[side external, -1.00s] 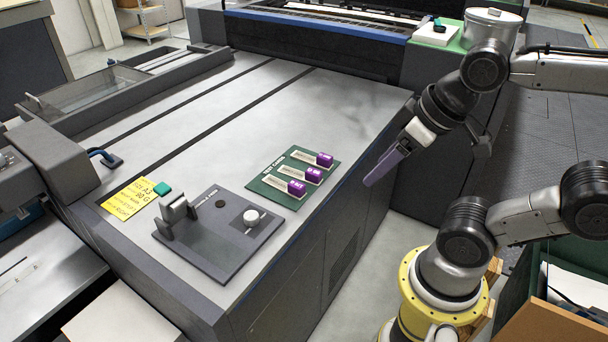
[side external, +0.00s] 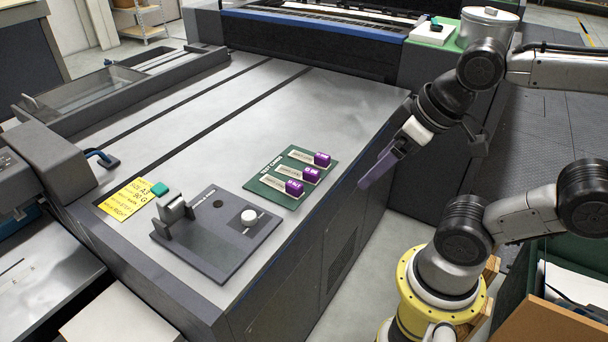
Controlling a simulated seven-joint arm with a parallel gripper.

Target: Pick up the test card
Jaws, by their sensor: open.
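Three test cards lie in a row on a green board marked "TEST CARDS" (side external: 262,187) near the right edge of the machine's grey top. Each is a pale strip with a purple block at its right end: the far card (side external: 302,156), the middle card (side external: 293,170) and the near card (side external: 276,184). My gripper (side external: 364,184) has purple fingers. It hangs in the air to the right of the board, apart from the cards, and holds nothing I can see. Its fingers overlap in this view, so the gap between them is hidden.
A dark plate (side external: 215,250) with a clamp-like fixture (side external: 172,212) and a white knob (side external: 249,217) lies nearer on the machine top. A yellow note (side external: 124,206) and a teal block (side external: 159,188) are left of it. The grey top (side external: 250,110) beyond the cards is clear.

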